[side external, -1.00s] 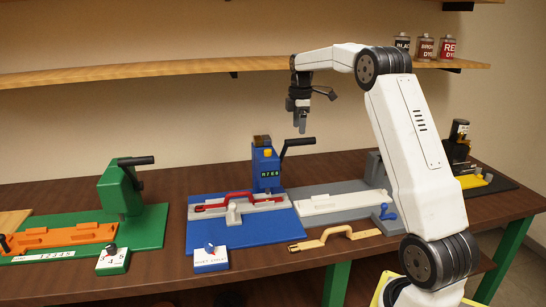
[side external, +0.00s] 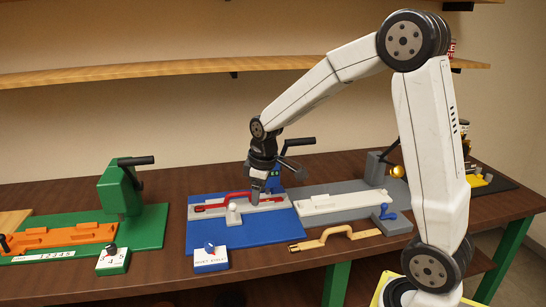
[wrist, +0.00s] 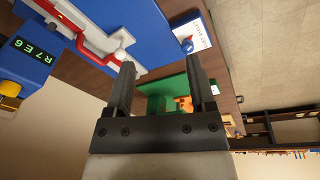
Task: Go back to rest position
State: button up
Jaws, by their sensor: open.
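My gripper (side external: 257,192) is low over the blue fixture (side external: 226,240), in front of its post, with its fingers pointing down. In the wrist view the two dark fingers (wrist: 161,75) are apart with nothing held between them. A red handle-shaped part (side external: 212,206) lies in the grey and white bed of the blue fixture. The red part also shows at the upper left of the wrist view (wrist: 60,15), outside the fingers. My gripper partly hides the blue post. I cannot tell whether the fingertips touch the bed.
A green fixture (side external: 157,226) with an orange bed stands left. A grey fixture (side external: 293,192) with a white bed stands right, a tan handle-shaped part (side external: 335,237) in front of it. A wooden shelf (side external: 150,68) runs along the wall. The air above the green fixture is clear.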

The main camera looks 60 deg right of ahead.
jog(key=s+a+f+m, duration=0.4)
jog(key=s+a+f, duration=0.2)
jog(key=s+a, duration=0.4)
jog(key=shift+s+t, duration=0.3)
jog(key=shift+s, duration=0.85)
